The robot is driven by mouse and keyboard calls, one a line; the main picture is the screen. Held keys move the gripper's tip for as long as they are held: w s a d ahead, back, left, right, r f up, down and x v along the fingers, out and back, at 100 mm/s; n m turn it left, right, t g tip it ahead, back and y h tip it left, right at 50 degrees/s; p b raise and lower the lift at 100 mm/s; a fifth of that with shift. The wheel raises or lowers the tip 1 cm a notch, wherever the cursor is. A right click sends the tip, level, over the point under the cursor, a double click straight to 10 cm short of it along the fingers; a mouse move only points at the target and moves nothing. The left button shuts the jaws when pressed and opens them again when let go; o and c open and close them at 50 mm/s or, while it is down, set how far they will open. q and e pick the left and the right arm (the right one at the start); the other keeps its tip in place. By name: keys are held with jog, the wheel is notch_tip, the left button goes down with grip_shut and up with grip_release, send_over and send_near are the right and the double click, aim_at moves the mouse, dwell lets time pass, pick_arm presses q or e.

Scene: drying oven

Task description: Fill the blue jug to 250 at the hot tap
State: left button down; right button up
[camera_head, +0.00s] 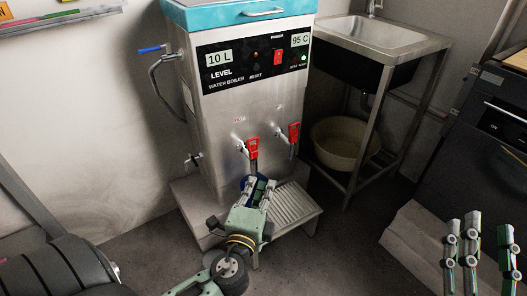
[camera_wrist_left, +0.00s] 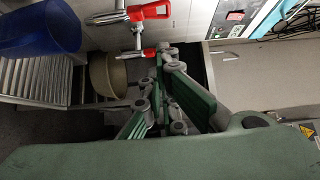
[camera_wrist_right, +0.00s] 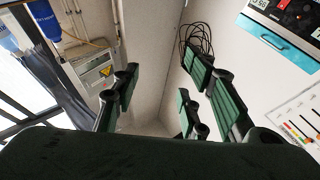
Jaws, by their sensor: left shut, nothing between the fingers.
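The boiler (camera_head: 250,105) has two taps with red levers, a left tap (camera_head: 252,148) and a right tap (camera_head: 293,132). The small red labels by them are hard to read; the display shows 95 C. The blue jug (camera_head: 244,180) is below the left tap in the head view, mostly hidden behind my left gripper (camera_head: 262,188). The jug (camera_wrist_left: 38,28) shows at the upper left of the left wrist view, apart from the fingers. Its water level and marks are not visible. My left gripper is shut and empty. My right gripper (camera_head: 490,240) is open and empty at the lower right.
A slatted drip tray (camera_head: 293,205) projects from the boiler's base. A steel sink (camera_head: 375,35) stands at the right, with a beige basin (camera_head: 340,141) beneath it. A dark oven-like unit (camera_head: 490,125) is at the far right. Floor is clear between them.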

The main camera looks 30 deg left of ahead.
aim_at(253, 148)
pick_arm(q)
jog(key=shift+s+r, duration=0.1)
pick_arm(e)
jog(key=shift+s+r, duration=0.1)
pick_arm(q)
jog(key=s+a+b+x, duration=0.1)
jog(key=a+x, duration=0.1)
jog(key=x, duration=1.1)
jog(key=shift+a+b, duration=0.35)
jog(key=shift+a, duration=0.05)
pick_arm(e)
jog(key=s+r+t+y, duration=0.1)
jog(key=s+r+t, duration=0.3)
jog(key=s+r, duration=0.1)
jog(key=shift+d+r+t+y, duration=0.3)
jog(key=shift+r, duration=0.45)
